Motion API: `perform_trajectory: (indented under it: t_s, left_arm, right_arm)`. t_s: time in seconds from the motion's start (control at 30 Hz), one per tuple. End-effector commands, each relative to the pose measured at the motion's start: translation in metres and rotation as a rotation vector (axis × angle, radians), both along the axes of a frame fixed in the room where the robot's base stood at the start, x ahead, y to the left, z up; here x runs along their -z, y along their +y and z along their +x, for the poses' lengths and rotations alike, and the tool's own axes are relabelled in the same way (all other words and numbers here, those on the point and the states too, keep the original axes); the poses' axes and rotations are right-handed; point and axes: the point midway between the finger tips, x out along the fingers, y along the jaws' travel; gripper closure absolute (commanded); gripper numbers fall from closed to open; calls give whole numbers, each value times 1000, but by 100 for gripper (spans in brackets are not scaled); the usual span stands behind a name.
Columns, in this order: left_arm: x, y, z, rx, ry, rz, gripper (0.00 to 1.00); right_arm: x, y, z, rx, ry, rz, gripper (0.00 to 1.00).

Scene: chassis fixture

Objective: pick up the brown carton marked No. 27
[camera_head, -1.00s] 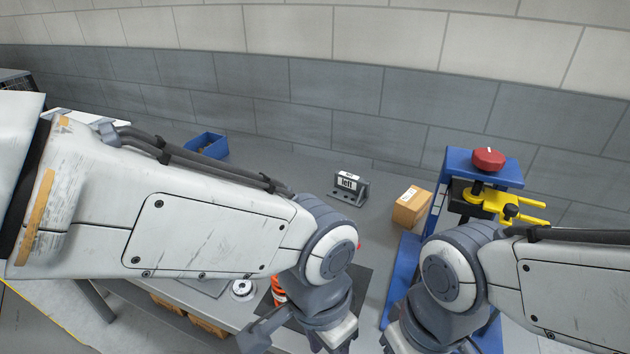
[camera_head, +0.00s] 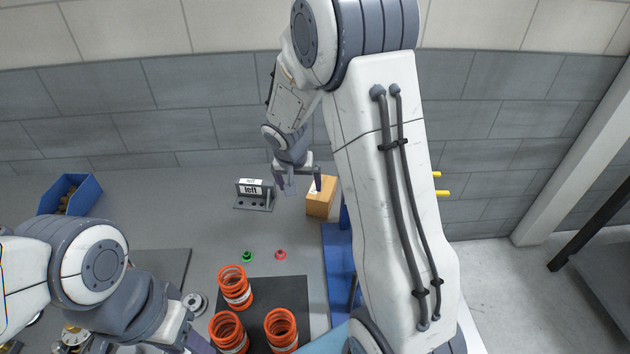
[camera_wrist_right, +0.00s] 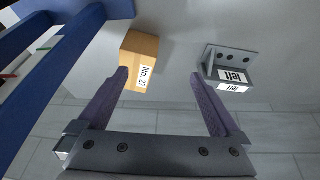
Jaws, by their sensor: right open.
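The brown carton marked No. 27 (camera_head: 322,203) stands on the grey table near the wall, left of the blue frame. In the right wrist view the carton (camera_wrist_right: 139,50) shows its No. 27 label towards me, beyond the left fingertip. My right gripper (camera_head: 299,184) is open and empty, just left of and above the carton in the head view. Its two fingers (camera_wrist_right: 161,80) are apart with nothing between them. My left gripper (camera_head: 195,343) is at the bottom edge of the head view, mostly cut off.
A grey bracket labelled "left" (camera_head: 254,203) stands just left of the carton. The blue frame (camera_head: 338,262) is partly hidden by my right arm. Orange coils (camera_head: 235,288) sit on a dark mat (camera_head: 292,291). A blue bin (camera_head: 88,196) is at far left.

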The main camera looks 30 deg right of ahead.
Motion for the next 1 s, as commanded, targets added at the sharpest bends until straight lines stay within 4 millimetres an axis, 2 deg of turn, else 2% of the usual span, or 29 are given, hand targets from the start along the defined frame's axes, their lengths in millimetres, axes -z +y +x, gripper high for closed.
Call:
perform_trajectory:
  t_s: [0.03,0.1,0.2,0.4,0.7,0.87,1.0]
  left_arm:
    - [-8,0,0,0,0,0,50]
    - [-10,0,0,0,0,0,50]
    - [-11,0,0,0,1,1,50]
    - [-9,0,0,0,1,1,50]
    - [-12,0,0,0,1,1,50]
    - [-20,0,0,-1,0,0,50]
    - [-18,0,0,-1,0,0,50]
  right_arm:
    - [4,-25,7,69,-13,3,0]
    - [11,-45,13,131,-36,9,0]
    - [21,-61,18,174,-51,13,0]
    - [51,-73,25,184,-52,15,0]
    - [73,-82,33,184,-53,14,0]
    - [93,-93,38,184,-51,15,0]
    - [109,-97,44,182,-53,14,0]
